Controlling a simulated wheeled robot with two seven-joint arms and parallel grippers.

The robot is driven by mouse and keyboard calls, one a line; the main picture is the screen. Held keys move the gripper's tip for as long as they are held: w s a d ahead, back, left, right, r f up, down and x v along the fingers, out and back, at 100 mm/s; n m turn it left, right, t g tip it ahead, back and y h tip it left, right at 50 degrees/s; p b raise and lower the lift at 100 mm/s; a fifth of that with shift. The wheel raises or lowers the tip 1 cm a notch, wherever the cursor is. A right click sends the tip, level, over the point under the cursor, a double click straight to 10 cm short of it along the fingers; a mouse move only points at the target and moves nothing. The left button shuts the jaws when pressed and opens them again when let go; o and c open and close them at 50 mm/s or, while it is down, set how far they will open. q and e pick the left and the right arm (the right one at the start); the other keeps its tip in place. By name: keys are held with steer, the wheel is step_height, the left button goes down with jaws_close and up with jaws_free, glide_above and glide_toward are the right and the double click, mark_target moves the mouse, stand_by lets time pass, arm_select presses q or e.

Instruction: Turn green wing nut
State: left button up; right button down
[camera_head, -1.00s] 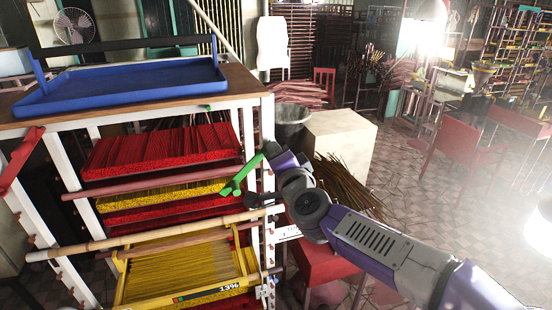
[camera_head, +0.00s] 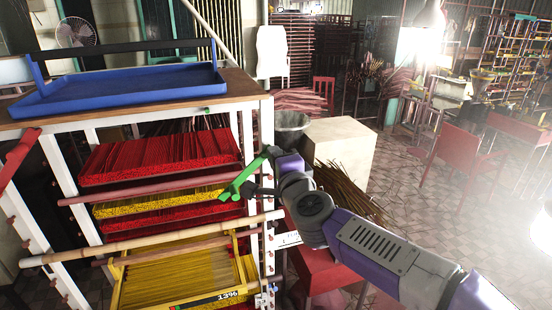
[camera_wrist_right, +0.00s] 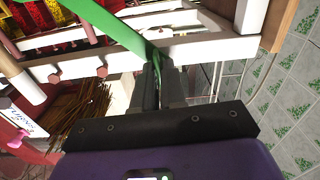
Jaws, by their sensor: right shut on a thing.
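The green wing nut (camera_head: 240,179) is a bright green bar at the front right post of the white rack. It also crosses the top of the right wrist view (camera_wrist_right: 112,25), with its end between my fingers. My right gripper (camera_head: 266,165) comes in from the right beside the post. In the right wrist view its two dark fingers (camera_wrist_right: 160,75) are shut on the end of the green piece. Where the wing nut meets the rack is hard to make out. My left gripper is not in view.
The white rack (camera_head: 255,130) holds red and yellow incense trays, with a blue tray (camera_head: 130,88) on top. A bamboo pole (camera_head: 150,238) runs across its front. A pale box (camera_head: 342,148), a grey bucket (camera_head: 291,130) and a red stool (camera_head: 318,270) stand to the right.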

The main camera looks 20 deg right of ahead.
steer(key=c, duration=1.2)
jaws_free()
steer(key=s, duration=0.7)
steer(key=shift+s, duration=0.3)
steer(key=shift+d, duration=0.1)
